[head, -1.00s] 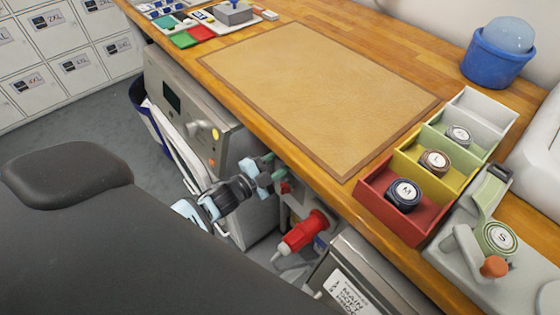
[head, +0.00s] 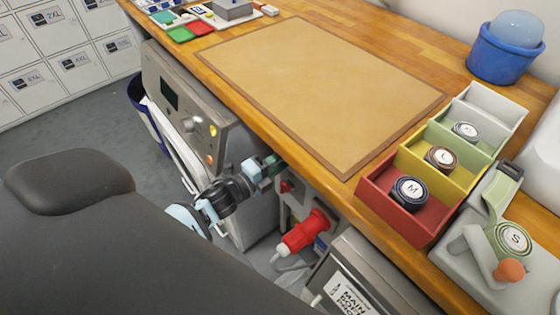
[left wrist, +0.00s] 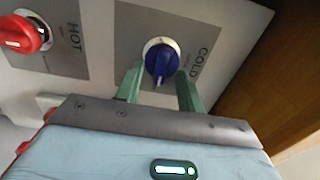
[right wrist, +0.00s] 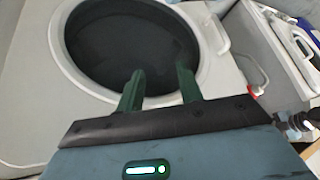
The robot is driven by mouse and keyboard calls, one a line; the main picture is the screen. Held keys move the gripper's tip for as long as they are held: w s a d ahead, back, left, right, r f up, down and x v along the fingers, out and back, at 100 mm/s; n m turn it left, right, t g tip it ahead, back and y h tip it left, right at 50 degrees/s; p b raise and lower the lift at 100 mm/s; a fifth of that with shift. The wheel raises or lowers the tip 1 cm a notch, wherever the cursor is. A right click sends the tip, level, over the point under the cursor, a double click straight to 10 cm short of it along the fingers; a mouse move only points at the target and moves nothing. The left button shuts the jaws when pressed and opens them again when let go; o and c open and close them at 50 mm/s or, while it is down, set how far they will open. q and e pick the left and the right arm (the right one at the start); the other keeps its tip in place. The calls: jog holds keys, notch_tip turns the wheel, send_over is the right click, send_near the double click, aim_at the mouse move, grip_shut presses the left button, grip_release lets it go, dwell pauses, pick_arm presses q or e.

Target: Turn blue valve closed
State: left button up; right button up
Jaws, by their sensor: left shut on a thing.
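The blue valve (left wrist: 161,62) is a round knob with a raised grip, on a grey plate marked COLD in the left wrist view. Its grip stands nearly upright in that picture. My left gripper (left wrist: 160,88) has its green fingers on either side of the knob and is shut on it. In the head view my left gripper (head: 262,168) is under the worktop's front edge, and the blue valve is hidden there. My right gripper (right wrist: 160,88) is open and empty, facing a round dark opening (right wrist: 125,45) in a pale front panel.
A red knob (left wrist: 24,34) on a plate marked HOT is left of the blue valve. A red plug-like object (head: 304,232) shows below the worktop (head: 330,160). A grey machine (head: 180,110) stands left of my left gripper. Divided boxes (head: 400,215) stand on the worktop.

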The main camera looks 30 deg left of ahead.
dwell(0.4)
pick_arm(q)
jog(key=o, duration=1)
jog(key=shift+s, duration=0.15)
jog(key=shift+v, duration=3.8)
